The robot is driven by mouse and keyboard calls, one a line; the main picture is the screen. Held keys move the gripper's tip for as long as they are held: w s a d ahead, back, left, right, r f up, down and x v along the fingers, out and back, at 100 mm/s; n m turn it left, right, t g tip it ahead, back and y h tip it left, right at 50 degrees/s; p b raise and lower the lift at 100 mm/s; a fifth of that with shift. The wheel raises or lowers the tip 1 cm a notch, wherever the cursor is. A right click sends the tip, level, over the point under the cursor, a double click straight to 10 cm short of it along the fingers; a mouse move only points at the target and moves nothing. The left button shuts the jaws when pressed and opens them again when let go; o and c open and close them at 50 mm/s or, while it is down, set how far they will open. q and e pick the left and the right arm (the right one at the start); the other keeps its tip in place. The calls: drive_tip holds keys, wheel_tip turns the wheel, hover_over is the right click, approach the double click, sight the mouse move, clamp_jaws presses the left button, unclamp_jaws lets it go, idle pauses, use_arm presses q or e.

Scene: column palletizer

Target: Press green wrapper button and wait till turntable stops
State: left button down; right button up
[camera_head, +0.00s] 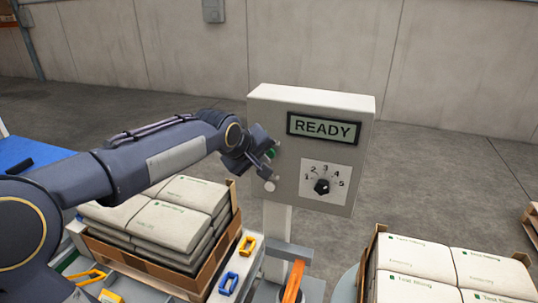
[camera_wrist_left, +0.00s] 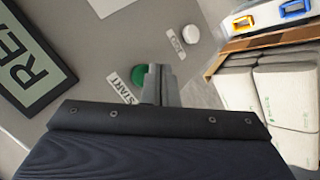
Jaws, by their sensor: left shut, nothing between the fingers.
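The grey control box (camera_head: 273,190) stands on a post with a display reading READY (camera_head: 323,129). The green button (camera_head: 271,153) is on its left part, beside my left gripper (camera_head: 268,157). In the left wrist view the green button (camera_wrist_left: 139,75) sits next to a START label (camera_wrist_left: 124,90), partly hidden by the shut fingers (camera_wrist_left: 160,80). I cannot tell whether the fingertips touch it. A white button (camera_head: 269,186) is below; it also shows in the wrist view (camera_wrist_left: 190,34). My left gripper is shut and empty. My right gripper is not in view. The turntable is not clearly visible.
A dial (camera_head: 322,186) numbered 1 to 5 is on the box. Stacked sacks (camera_head: 165,215) in a cardboard tray stand below my left arm. More sacks (camera_head: 430,265) stand at the lower right. Yellow (camera_head: 247,245) and blue (camera_head: 229,282) handles lie between. The floor behind is clear.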

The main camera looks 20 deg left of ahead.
use_arm(q)
drive_tip(key=shift+w, duration=0.1)
idle(0.3)
drive_tip(key=shift+w, duration=0.35)
